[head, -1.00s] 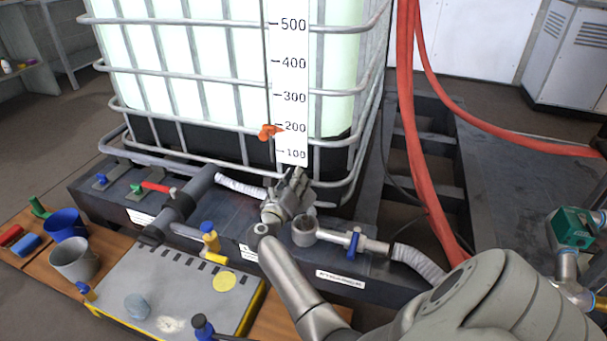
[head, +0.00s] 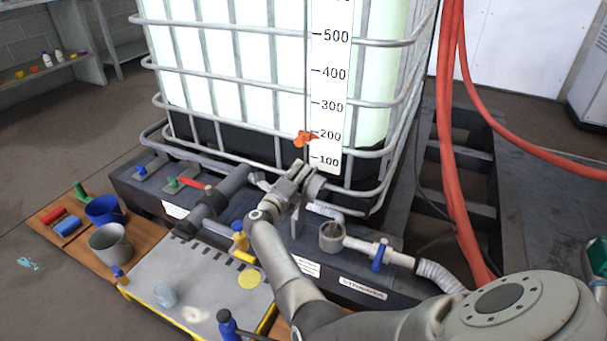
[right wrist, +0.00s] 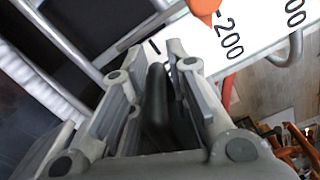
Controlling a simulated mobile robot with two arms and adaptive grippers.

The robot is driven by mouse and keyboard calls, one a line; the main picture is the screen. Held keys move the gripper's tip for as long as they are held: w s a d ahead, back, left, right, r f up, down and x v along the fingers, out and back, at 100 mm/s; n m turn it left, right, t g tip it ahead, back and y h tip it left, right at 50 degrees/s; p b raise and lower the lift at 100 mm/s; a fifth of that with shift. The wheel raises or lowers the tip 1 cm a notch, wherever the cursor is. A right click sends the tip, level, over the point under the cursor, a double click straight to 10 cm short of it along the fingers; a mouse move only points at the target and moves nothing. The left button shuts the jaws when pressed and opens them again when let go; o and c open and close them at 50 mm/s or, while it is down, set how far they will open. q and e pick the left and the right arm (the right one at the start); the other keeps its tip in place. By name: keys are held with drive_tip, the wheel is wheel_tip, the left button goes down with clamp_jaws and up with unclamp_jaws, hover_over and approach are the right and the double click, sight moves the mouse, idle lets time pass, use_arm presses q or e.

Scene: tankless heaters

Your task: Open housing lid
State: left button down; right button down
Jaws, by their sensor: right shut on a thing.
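The strainer housing (head: 332,237) is a grey round cup on a pipe, right of centre in the head view. Its top looks open, with a dark inside. My right gripper (head: 299,173) is left of and beyond the cup, close to the tank's lower cage. In the right wrist view its fingers (right wrist: 155,65) are shut on a dark, rounded bar (right wrist: 157,100). I cannot tell whether this bar belongs to the housing lid. A grey round piece (head: 314,186) shows beside the fingertips, partly hidden. My left gripper is out of view.
A caged white tank (head: 250,70) with a level scale and orange marker (head: 304,138) stands close behind my gripper. A blue-handled valve (head: 378,257) is right of the cup. Two buckets (head: 108,250) and a grey-topped platform (head: 205,290) lie left. Red hoses (head: 455,150) hang right.

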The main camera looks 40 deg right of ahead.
drive_tip(key=shift+w+a+f, duration=0.1)
drive_tip(key=shift+a+f, duration=0.2)
drive_tip(key=shift+f, duration=0.05)
drive_tip(key=c, duration=1.5)
unclamp_jaws()
drive_tip(key=shift+o, duration=0.2)
drive_tip(key=shift+d+r, duration=0.1)
drive_tip(key=shift+r, duration=0.05)
